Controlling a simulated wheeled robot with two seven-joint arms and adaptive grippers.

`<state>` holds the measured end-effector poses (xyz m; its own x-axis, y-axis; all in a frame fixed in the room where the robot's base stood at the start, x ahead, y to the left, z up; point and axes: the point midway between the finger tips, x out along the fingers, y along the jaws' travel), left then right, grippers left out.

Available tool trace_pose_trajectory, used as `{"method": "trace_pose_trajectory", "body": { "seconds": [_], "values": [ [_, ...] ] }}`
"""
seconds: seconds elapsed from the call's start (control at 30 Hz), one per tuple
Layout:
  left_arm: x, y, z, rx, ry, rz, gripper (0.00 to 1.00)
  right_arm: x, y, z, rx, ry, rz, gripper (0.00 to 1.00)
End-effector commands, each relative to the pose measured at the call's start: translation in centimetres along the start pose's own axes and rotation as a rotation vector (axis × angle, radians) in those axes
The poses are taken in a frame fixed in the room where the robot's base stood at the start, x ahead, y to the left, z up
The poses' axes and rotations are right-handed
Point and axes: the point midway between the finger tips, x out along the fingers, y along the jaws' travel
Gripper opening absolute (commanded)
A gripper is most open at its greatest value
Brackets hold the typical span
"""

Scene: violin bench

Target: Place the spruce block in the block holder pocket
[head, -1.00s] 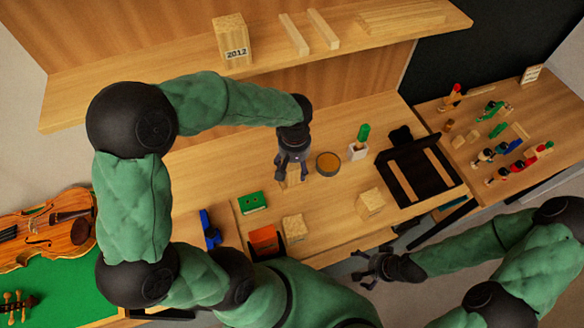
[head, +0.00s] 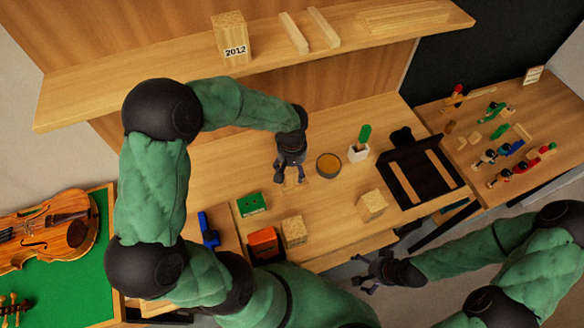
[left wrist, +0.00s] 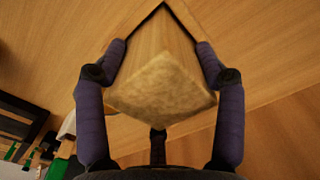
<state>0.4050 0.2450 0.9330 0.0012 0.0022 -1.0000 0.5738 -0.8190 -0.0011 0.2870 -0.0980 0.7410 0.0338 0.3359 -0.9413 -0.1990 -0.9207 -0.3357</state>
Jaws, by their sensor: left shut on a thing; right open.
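My left gripper (head: 290,179) is low over the middle of the workbench, left of the round bowl. The block's rough end faces the camera. A thin dark edge (left wrist: 163,7) borders its far end; I cannot tell whether this is the holder pocket's rim or a shadow. In the head view the gripper mostly hides the block, and I cannot make out the pocket. My right gripper (head: 368,270) is open and empty, off the bench's front.
The bowl (head: 328,165) stands close to the left gripper's right. Two wooden blocks (head: 293,231) (head: 371,205), a green box (head: 251,203) and an orange box (head: 263,241) stand toward the front. A black frame (head: 416,174) lies right. A shelf (head: 150,80) overhangs the back.

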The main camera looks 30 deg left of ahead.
Motion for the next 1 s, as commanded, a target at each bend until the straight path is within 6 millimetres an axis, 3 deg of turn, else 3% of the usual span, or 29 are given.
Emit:
{"method": "trace_pose_trajectory", "body": {
  "seconds": [0.07, 0.1, 0.17, 0.2, 0.67, 1.0],
  "values": [
    [0.3, 0.0, 0.0, 0.000, 0.000, 0.000, 0.32, 0.3, 0.1, 0.0, 0.000, 0.000, 0.000, 1.00],
    [0.4, 0.0, 0.0, 0.000, 0.000, 0.000, 0.72, 0.3, 0.1, 0.0, 0.000, 0.000, 0.000, 1.00],
    [0.3, 0.0, 0.0, 0.000, -0.001, 0.000, 0.89, 0.3, 0.1, 0.0, 0.000, 0.000, 0.000, 1.00],
    [0.3, 0.0, 0.0, 0.000, 0.000, 0.000, 0.93, 0.2, 0.1, 0.0, 0.000, 0.000, 0.000, 1.00],
    [-0.3, 0.0, 0.0, 0.000, 0.000, 0.000, 0.93, -0.2, -0.1, 0.0, 0.000, 0.000, 0.000, 1.00],
    [-6.6, 0.1, 0.0, 0.000, 0.003, 0.002, 0.93, -1.5, -0.5, 0.1, 0.000, 0.000, 0.000, 1.00]
  ]
}}
